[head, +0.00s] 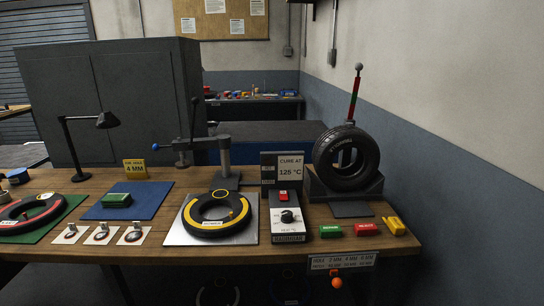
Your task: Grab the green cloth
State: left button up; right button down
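A small dark green folded piece, which looks like the green cloth (117,200), lies on a blue mat (150,206) on the left half of the wooden workbench. It is small in the picture, so its folds are hard to make out. Neither of my grippers shows in the head view.
Near the cloth are a desk lamp (106,121), a yellow "4 MM" sign (135,169), several small white cards and a red-striped tyre ring (28,211). A yellow-striped ring (214,229) on a metal plate, a curing box (288,222) and a black tyre (346,158) stand further right.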

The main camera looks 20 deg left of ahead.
aim_at(112, 199)
jog(key=u, duration=0.85)
jog(key=i, duration=0.95)
jog(key=u, duration=0.5)
